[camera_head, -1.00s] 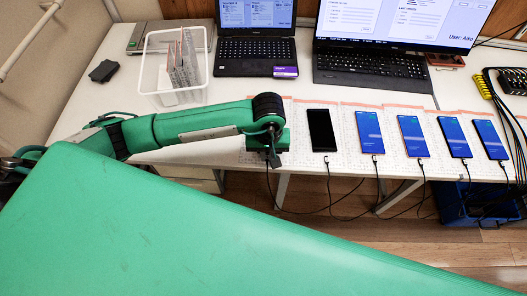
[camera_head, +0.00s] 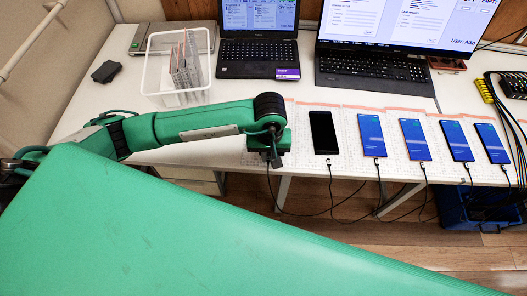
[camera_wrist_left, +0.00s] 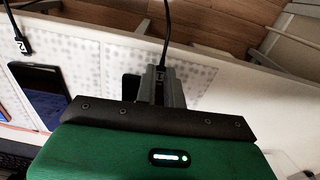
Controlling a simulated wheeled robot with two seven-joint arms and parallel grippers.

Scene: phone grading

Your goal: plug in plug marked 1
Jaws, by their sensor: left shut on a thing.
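My left gripper (camera_head: 273,160) is at the table's front edge, left of the row of phones. In the left wrist view the gripper (camera_wrist_left: 161,88) is shut on a small plug (camera_wrist_left: 160,72) with a black cable running up from it. Its marking is too small to read with certainty. Part of a dark phone (camera_wrist_left: 131,88) shows beside the fingers; the gripper hides most of it, and I cannot tell whether the plug touches it. My right gripper is not in view.
A black-screened phone (camera_head: 323,132) lies to the right, with several blue-screened phones (camera_head: 372,134) beyond it, each with a cable at its near end. A white bin (camera_head: 155,72), a laptop (camera_head: 258,50) and a black pad (camera_head: 105,71) stand behind.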

